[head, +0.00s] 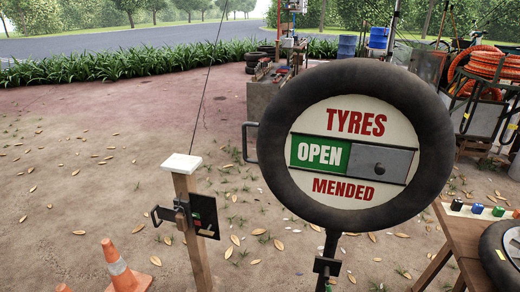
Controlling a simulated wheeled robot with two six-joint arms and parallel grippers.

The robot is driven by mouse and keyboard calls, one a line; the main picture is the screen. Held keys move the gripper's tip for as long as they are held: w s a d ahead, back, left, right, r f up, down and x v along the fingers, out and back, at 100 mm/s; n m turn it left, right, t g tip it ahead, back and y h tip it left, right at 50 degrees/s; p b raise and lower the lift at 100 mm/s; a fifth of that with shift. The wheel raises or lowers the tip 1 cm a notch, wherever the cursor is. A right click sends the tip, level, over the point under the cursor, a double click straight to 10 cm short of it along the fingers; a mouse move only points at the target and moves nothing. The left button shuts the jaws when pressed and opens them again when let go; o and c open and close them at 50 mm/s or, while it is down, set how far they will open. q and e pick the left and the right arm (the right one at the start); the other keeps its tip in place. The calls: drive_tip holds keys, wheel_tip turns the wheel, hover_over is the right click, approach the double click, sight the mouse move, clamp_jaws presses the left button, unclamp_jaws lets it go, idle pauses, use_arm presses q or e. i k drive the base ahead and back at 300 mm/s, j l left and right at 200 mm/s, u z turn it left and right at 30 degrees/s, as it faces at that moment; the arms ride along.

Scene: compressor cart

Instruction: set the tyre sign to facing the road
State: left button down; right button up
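The tyre sign (420,105) is a black tyre around a cream disc with red "TYRES" and "MENDED". Its lettered face is turned toward me, and the road (150,38) lies behind it at the far left. A green "OPEN" panel shows beside a grey sliding plate (382,163) with a dark round knob or hole. A dark metal handle (247,143) sticks out at the tyre's left edge. The sign stands on a dark pole (327,268) with a small block on it. The sign's back is hidden. Neither of my grippers is in view.
A wooden post (190,235) with a white cap and black latch stands left of the sign. A traffic cone (120,268) is at lower left. A wooden table (460,230) with coloured blocks and a wheel is at right. Open dirt ground lies at left.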

sight(307, 131)
drive_tip(key=i+j+z, duration=0.2)
drive_tip(key=i+j, duration=0.15)
drive_tip(key=i+j+z, duration=0.2)
drive_tip(key=j, duration=0.4)
drive_tip(key=i, duration=0.1)
